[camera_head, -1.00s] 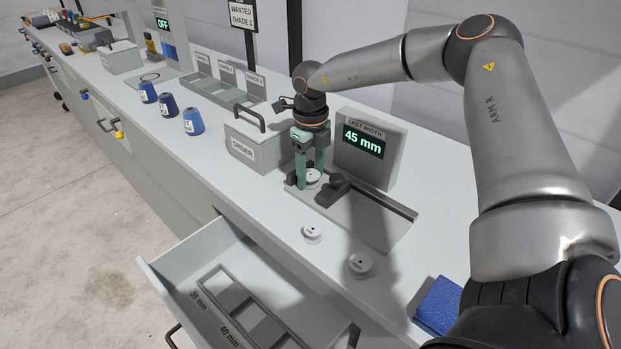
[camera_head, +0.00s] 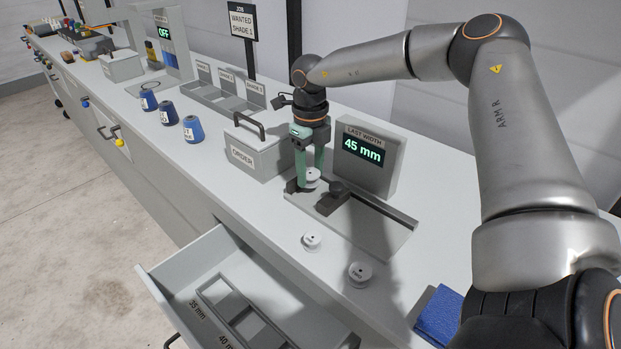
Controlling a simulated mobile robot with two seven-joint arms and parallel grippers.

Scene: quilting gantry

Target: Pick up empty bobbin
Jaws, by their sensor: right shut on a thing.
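My right gripper (camera_head: 309,172) points down over the left end of the measuring device (camera_head: 368,158), whose display reads 45 mm. Its green fingers are shut on a white bobbin (camera_head: 312,175) between them. Whether the bobbin still touches the device's bed I cannot tell. Whether any holds thread is too small to see. My left gripper is not in view.
An open drawer (camera_head: 186,268) with compartments marked 35 mm and 40 mm juts out below the counter. A lidded ORDER box (camera_head: 258,152) stands left of the gripper. Blue thread cones (camera_head: 193,129) stand further left. A blue block (camera_head: 440,314) lies at front right.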

